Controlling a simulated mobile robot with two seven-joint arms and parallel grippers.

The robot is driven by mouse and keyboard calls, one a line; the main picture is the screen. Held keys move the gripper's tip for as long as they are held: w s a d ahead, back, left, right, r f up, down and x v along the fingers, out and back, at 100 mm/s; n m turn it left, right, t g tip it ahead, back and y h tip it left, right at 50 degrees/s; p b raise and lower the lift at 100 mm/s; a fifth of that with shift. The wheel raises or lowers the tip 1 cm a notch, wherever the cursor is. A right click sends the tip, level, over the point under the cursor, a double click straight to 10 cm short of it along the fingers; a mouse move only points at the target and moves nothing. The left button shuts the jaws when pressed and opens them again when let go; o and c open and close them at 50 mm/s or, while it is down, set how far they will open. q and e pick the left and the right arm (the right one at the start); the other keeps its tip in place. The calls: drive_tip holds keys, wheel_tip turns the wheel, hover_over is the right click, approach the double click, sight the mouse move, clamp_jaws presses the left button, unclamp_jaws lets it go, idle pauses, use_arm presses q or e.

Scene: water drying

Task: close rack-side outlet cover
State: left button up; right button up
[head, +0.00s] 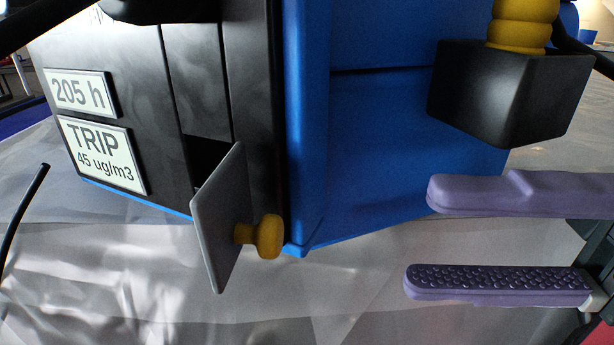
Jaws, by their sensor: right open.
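The outlet cover (219,219) is a thin grey plate standing swung open on the black front of the blue-and-black unit. A yellow knob (263,236) sticks out from its right-hand face. A dark opening (207,156) shows behind its upper left edge. My right gripper (418,237) comes in from the right with two purple fingers spread wide apart and nothing between them. Its fingertips are to the right of the knob, clearly apart from it in the picture. My left gripper is not in view.
Two labels, "205 h" (81,93) and "TRIP 45 ug/m3" (102,154), are on the black front. A black box (506,98) with a yellow ribbed piece (522,25) juts from the blue side (400,150) above my right gripper. Wrinkled grey sheeting (330,290) lies below.

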sight(281, 238)
drive_tip(key=a, duration=0.5)
drive_tip(key=a+p, duration=0.1)
drive_tip(key=a, duration=0.2)
drive_tip(key=shift+w+a, duration=0.15)
drive_tip(key=shift+w, duration=0.25)
drive_tip(key=shift+c, duration=0.3)
clamp_jaws()
